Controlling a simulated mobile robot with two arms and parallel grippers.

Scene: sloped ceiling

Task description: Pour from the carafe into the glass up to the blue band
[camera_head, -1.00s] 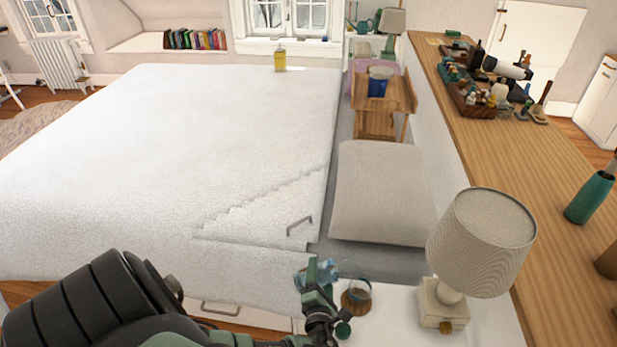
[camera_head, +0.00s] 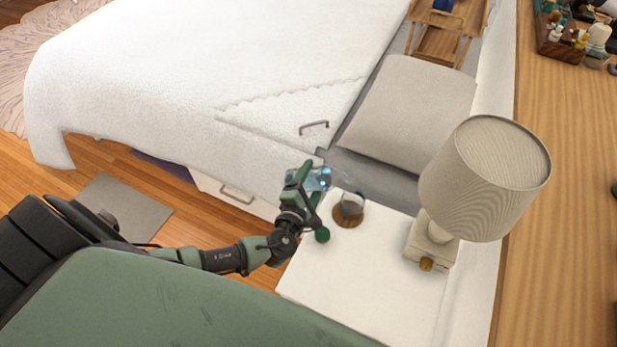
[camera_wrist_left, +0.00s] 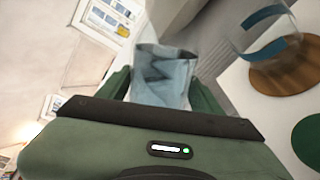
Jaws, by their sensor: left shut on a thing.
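My left gripper (camera_head: 308,184) is shut on the clear carafe (camera_head: 323,178), whose contents look pale blue. The carafe seems tilted, its clear end toward the glass; its mouth is hard to make out. The left wrist view shows the carafe (camera_wrist_left: 165,78) between the fingers (camera_wrist_left: 163,90). The glass (camera_head: 352,201) stands upright on a round wooden coaster (camera_head: 346,219) on the white nightstand. Its blue band shows in the left wrist view on the glass (camera_wrist_left: 272,47), right of the carafe. I cannot tell the level in the glass. My right gripper is not in view.
A lamp (camera_head: 482,180) stands on the nightstand (camera_head: 345,275) right of the glass. A small green round thing (camera_head: 322,235) lies near its left edge. The bed (camera_head: 200,80) and pillow (camera_head: 408,115) are behind. The nightstand's front is clear.

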